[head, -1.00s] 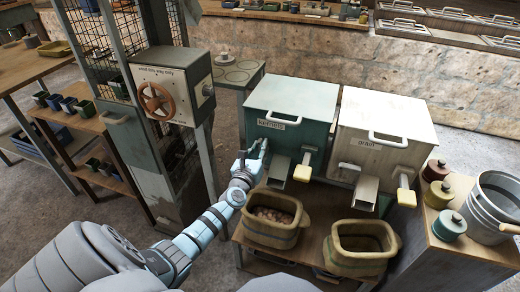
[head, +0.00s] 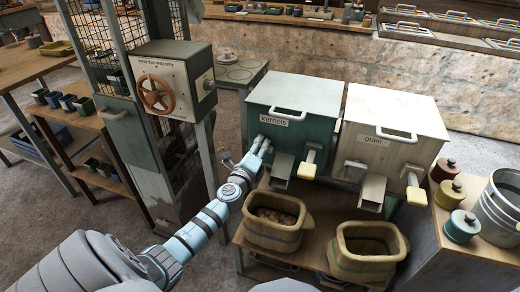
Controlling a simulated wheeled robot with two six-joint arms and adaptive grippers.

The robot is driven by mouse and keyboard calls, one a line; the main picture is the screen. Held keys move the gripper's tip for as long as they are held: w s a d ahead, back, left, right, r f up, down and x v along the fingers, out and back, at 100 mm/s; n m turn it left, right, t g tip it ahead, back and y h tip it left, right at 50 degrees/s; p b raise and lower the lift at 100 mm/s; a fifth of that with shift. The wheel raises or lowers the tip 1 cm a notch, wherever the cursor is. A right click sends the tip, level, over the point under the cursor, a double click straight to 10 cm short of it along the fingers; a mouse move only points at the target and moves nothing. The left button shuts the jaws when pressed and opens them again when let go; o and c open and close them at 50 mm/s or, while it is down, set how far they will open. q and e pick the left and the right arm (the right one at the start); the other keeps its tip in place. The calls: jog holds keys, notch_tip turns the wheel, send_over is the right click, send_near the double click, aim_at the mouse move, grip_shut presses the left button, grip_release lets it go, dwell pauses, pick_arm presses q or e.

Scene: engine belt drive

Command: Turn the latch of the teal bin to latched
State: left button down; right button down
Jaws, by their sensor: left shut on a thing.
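A metal chute (head: 283,165) and a pale yellow-tipped handle (head: 309,167) are just right of my gripper. My right gripper is not in view.
A white "grain" bin (head: 400,150) stands close on the right. Basins, one holding kernels (head: 278,237) and another (head: 368,264), sit below the bins. A grey box with a handwheel (head: 155,95) stands left. Lidded pots (head: 462,226) are at right.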

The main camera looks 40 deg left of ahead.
pick_arm(q)
jog(key=shift+f+n, duration=0.3)
jog(key=shift+n, duration=0.2)
jog(key=shift+s+f+n+b, duration=0.15)
jog(key=shift+n+b, duration=1.05)
jog(key=shift+n, duration=1.1)
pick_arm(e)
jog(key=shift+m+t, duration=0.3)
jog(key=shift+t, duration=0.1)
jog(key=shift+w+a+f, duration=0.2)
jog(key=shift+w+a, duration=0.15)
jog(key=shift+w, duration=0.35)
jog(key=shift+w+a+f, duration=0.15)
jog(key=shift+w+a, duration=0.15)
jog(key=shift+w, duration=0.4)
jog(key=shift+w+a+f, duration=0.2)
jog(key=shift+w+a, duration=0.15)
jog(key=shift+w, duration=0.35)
pick_arm(q)
jog(key=c, duration=1.6)
grip_release()
jog(key=v, duration=1.2)
